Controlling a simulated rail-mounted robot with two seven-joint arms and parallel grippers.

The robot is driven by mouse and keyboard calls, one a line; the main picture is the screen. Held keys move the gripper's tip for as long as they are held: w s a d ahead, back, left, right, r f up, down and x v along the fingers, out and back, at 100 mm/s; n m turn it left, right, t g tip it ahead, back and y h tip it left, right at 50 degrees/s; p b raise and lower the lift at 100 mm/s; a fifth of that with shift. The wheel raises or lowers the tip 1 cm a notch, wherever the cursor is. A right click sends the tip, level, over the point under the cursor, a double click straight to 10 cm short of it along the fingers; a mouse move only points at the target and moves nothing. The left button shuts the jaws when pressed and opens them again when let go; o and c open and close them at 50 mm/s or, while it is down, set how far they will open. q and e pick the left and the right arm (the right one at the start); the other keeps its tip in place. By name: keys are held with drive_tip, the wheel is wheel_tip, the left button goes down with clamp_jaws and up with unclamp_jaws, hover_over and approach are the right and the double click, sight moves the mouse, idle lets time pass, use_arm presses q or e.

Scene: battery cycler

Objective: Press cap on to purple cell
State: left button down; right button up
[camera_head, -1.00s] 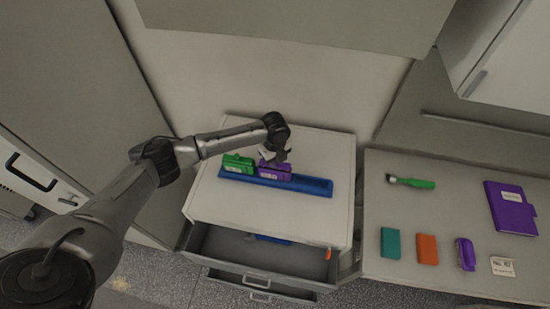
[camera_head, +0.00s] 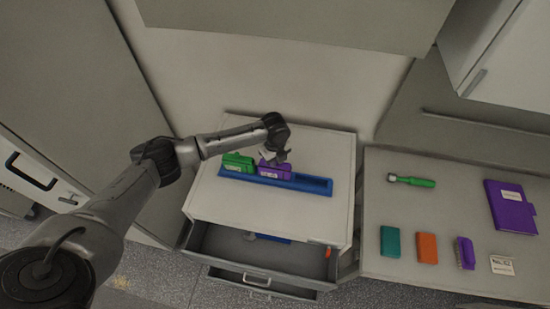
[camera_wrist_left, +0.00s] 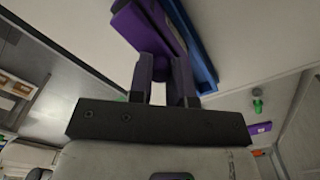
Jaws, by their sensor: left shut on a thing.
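The purple cell (camera_head: 274,171) stands in the blue tray (camera_head: 318,187) on top of the white cabinet, beside the green cell (camera_head: 238,162). My left gripper (camera_head: 282,158) is at the top of the purple cell. In the left wrist view my left gripper (camera_wrist_left: 161,85) is shut on a purple part. The purple cell (camera_wrist_left: 143,26) shows just beyond the fingers, along the blue tray (camera_wrist_left: 196,42). I cannot tell the cap from the cell body, nor whether the cap is fully seated; the fingers hide the contact. My right gripper is not in view.
An open drawer (camera_head: 215,249) sticks out below the cabinet top. The right end of the blue tray is empty. The right bench holds a green-handled tool (camera_head: 414,182), a purple notebook (camera_head: 510,206), a teal block (camera_head: 391,241) and an orange block (camera_head: 427,248).

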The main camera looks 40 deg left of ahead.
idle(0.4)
use_arm(q)
drive_tip(key=shift+c, duration=2.4)
unclamp_jaws()
drive_tip(key=shift+r, duration=0.2)
drive_tip(key=shift+r+p, duration=0.4)
drive_tip(key=shift+p, duration=0.2)
drive_tip(key=shift+r+p, duration=2.9)
